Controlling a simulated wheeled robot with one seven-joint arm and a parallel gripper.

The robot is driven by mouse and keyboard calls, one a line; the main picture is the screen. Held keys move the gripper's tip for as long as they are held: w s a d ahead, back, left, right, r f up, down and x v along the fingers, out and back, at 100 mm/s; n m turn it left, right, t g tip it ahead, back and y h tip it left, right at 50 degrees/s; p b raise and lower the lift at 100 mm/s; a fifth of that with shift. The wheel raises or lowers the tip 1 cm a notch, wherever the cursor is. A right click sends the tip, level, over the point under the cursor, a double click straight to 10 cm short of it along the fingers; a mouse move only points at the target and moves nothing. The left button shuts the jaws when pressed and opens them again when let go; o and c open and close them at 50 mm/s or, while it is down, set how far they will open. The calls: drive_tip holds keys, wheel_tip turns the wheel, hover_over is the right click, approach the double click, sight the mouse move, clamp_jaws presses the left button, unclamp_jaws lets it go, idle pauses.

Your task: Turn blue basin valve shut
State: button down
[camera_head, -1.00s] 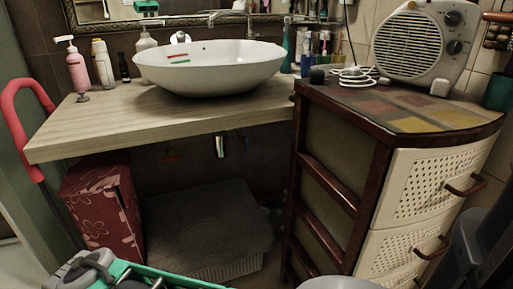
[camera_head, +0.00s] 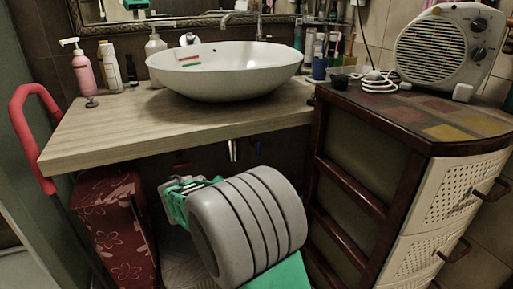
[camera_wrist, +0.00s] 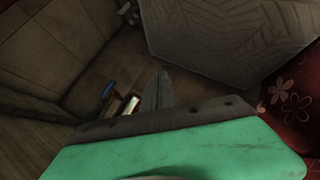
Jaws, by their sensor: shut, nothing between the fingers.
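The blue basin valve (camera_wrist: 108,89) shows small and dim in the wrist view, left of my fingers, beside a bright metal pipe (camera_wrist: 130,105). My gripper (camera_wrist: 161,78) is shut and empty, with its fingers together in a narrow point. The fingers are right of the valve in that picture, with a gap in the image; the depth gap is hard to judge. A small red handle (camera_head: 181,165) shows under the counter.
A white basin (camera_head: 230,82) stands on the counter. A red flowered box (camera_head: 112,225) is at the left below it, and a brown-framed drawer cabinet (camera_head: 365,190) closes the right side. A pale patterned box (camera_wrist: 220,35) lies near the fingers in the wrist view.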

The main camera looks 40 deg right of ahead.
drive_tip(key=w+d+r+n+t+h, duration=0.1)
drive_tip(key=w+d+n+h, duration=0.35)
drive_tip(key=d, duration=0.65)
drive_tip(key=n+t+h+b, duration=0.1)
drive_tip(key=t+h+b, duration=0.1)
drive_tip(key=h, duration=0.2)
approach(256, 143)
drive_tip(key=x, duration=0.5)
drive_tip(key=shift+w+d+f, duration=0.1)
drive_tip(key=shift+w+d, duration=0.15)
drive_tip(key=shift+d, duration=0.05)
drive_tip(key=shift+r+g+y, duration=0.25)
drive_tip(key=shift+g, duration=0.05)
